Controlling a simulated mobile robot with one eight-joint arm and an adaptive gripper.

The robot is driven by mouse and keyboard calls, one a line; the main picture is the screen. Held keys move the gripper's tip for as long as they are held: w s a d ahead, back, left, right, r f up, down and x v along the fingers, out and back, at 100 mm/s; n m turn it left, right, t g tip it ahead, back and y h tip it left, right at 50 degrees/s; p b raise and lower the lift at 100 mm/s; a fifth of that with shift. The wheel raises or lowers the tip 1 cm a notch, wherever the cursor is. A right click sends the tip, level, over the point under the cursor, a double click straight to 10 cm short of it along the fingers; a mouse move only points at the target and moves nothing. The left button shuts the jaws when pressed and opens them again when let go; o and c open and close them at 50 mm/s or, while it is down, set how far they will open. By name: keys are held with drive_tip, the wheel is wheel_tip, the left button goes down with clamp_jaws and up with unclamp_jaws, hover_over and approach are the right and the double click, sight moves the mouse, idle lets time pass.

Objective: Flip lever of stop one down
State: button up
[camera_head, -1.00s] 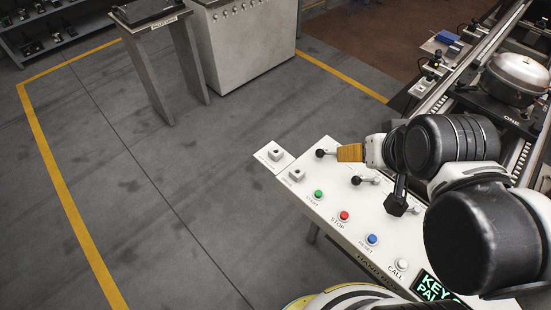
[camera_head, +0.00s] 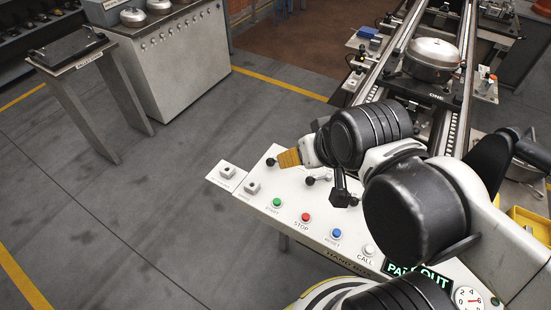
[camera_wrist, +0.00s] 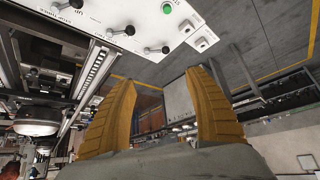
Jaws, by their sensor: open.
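The white control panel (camera_head: 240,196) carries a row of levers with black knobs. One lever (camera_head: 271,162) is at the far left end, just beyond my fingertips in the picture. A second lever (camera_head: 311,181) is nearer, and a third is partly hidden by my arm. My gripper (camera_head: 283,158) has orange fingers and is over the panel's back edge. In the wrist view, my gripper (camera_wrist: 160,76) is open with nothing between the fingers. The end lever (camera_wrist: 158,50) shows ahead of the fingertips, apart from them.
Green (camera_head: 277,202), red (camera_head: 306,217), blue (camera_head: 336,233) and white (camera_head: 369,250) buttons line the panel's front.

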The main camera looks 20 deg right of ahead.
drive_tip(key=shift+w+r, duration=0.1)
drive_tip(key=shift+w, duration=0.15)
drive_tip(key=c, duration=1.1)
drive_tip(key=shift+n+g, duration=0.5)
drive_tip(key=shift+g, duration=0.1)
drive_tip(key=w, duration=0.7)
drive_tip(key=shift+a, duration=0.35)
clamp_jaws()
drive_tip(key=w+a+f+n+g+y+p, duration=0.1)
drive_tip(key=w+f+n+g, duration=0.1)
drive_tip(key=w+f, duration=1.3)
drive_tip(key=shift+w+a+g, duration=0.2)
drive_tip(key=shift+a+g, duration=0.1)
drive_tip(key=shift+a, duration=0.05)
